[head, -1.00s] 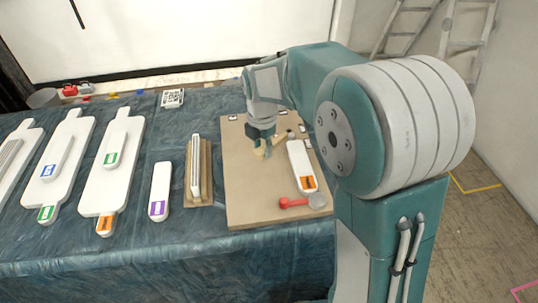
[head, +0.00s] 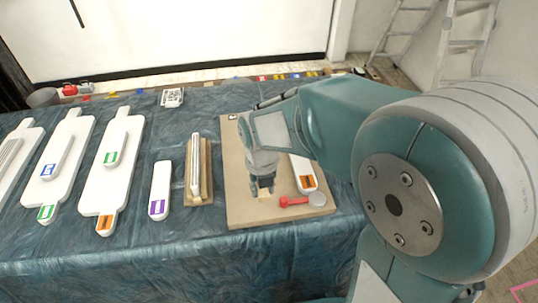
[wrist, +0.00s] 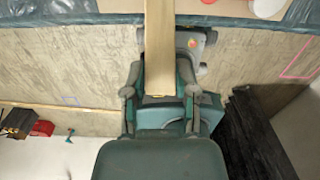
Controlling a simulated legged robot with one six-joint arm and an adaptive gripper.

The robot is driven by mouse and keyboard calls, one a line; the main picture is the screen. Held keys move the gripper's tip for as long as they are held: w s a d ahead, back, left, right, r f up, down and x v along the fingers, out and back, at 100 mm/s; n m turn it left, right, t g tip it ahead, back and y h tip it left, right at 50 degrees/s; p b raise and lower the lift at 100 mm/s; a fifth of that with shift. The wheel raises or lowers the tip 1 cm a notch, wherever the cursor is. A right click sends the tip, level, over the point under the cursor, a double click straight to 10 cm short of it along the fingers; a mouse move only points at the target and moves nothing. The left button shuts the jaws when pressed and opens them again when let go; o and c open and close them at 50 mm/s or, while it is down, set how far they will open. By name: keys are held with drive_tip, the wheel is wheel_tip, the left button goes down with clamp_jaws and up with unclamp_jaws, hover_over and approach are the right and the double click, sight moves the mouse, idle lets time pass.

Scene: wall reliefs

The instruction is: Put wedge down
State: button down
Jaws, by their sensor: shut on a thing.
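My gripper (head: 262,184) points down over the tan board (head: 245,212) on the table. In the wrist view my gripper (wrist: 160,85) is shut on the wedge (wrist: 159,45), a long pale wooden piece between the two fingers. The wedge extends away from the fingers toward the board's edge at the top of that view. In the head view the wedge is mostly hidden by my gripper. I cannot tell whether it touches the board.
A red-handled tool (head: 295,201) with a round grey end lies in front. Left are a ribbed piece on wood (head: 196,168), a purple-labelled block (head: 160,185) and white paddle-shaped boards (head: 112,160).

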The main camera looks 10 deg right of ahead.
drive_tip(key=shift+s+f+n, duration=0.1)
drive_tip(key=shift+s+n, duration=0.1)
drive_tip(key=shift+n, duration=0.1)
drive_tip(key=w+a+f, duration=0.2)
drive_tip(key=w+f, duration=0.2)
drive_tip(key=w, duration=0.5)
hover_over(245, 185)
wheel_tip(245, 185, down, 6)
drive_tip(key=shift+s+d+r, duration=0.1)
drive_tip(key=shift+d+r, duration=0.05)
wheel_tip(245, 185, down, 3)
drive_tip(key=shift+f, duration=0.15)
drive_tip(key=shift+c, duration=2)
unclamp_jaws()
